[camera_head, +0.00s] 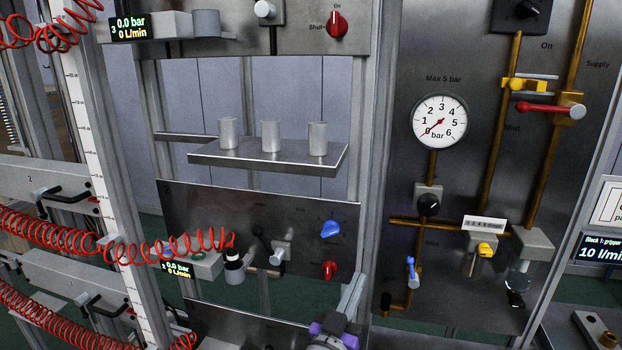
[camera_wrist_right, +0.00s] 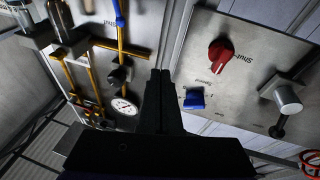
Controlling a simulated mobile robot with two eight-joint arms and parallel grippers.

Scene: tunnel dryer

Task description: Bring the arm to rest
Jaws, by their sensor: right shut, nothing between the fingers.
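My right gripper (camera_head: 352,292) is at the bottom centre of the head view, in front of the rack near the post between the middle panel and the right panel. Only its end and part of the wrist with purple parts show there. In the right wrist view, which is upside down, its dark fingers (camera_wrist_right: 160,75) are together with nothing between them. A blue knob (camera_wrist_right: 194,98) and a red knob (camera_wrist_right: 220,52) appear beside the fingers, on the panel behind. My left gripper is in neither view.
The right panel has a pressure gauge (camera_head: 439,122), brass pipes and a red-handled supply valve (camera_head: 550,108). The middle panel has a blue knob (camera_head: 331,229) and a red knob (camera_head: 329,270). A shelf (camera_head: 205,157) holds three grey cylinders. Red coiled hoses (camera_head: 170,248) hang at left.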

